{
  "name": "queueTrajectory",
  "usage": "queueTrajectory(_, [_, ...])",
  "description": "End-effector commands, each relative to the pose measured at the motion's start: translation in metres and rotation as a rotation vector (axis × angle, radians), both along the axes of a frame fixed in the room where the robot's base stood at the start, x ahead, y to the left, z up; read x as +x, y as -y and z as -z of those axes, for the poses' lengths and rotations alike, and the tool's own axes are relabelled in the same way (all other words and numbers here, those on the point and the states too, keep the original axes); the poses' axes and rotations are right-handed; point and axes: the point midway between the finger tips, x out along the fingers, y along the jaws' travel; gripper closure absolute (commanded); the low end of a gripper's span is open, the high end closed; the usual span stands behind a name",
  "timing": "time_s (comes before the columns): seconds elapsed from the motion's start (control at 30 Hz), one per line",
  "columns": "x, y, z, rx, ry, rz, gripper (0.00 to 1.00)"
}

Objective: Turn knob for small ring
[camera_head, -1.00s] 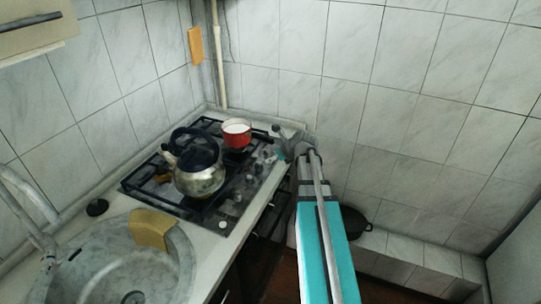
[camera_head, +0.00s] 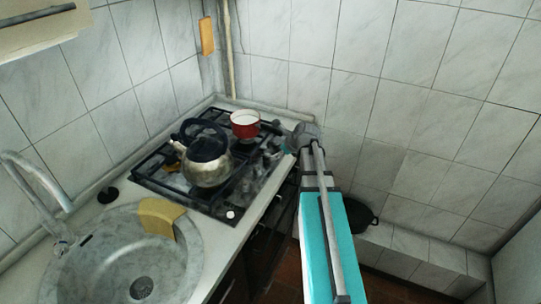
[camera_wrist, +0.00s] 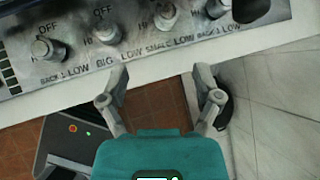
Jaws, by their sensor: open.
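The hob's knob row shows in the wrist view, with worn lettering on the panel's front edge. The knob above the word SMALL (camera_wrist: 165,16) is third from the left and grey. The BIG knob (camera_wrist: 107,31) is to its left, and another knob (camera_wrist: 217,8) is to its right. My gripper (camera_wrist: 160,88) is open and empty. Its fingers are spread on either side below the SMALL lettering, apart from the knobs in the picture. In the head view my gripper (camera_head: 285,146) is by the hob's right end, and its fingers are hard to make out.
A steel kettle (camera_head: 207,168) and a red pot (camera_head: 245,125) stand on the hob (camera_head: 150,178). A dark pan (camera_head: 362,216) lies low at right. The tiled wall (camera_head: 400,100) is close behind my gripper.

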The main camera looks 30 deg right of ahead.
Motion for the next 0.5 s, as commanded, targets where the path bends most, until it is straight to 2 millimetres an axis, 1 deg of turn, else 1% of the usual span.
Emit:
queueTrajectory(0.03, [0.003, -0.007, 0.004, -0.059, -0.018, -0.048, 0.18])
queueTrajectory(0.17, [0.006, -0.020, 0.013, -0.250, -0.073, -0.196, 0.18])
queueTrajectory(0.3, [0.011, -0.034, 0.020, -0.477, -0.144, -0.381, 0.18])
queueTrajectory(0.5, [0.017, -0.052, 0.022, -0.790, -0.253, -0.651, 0.18])
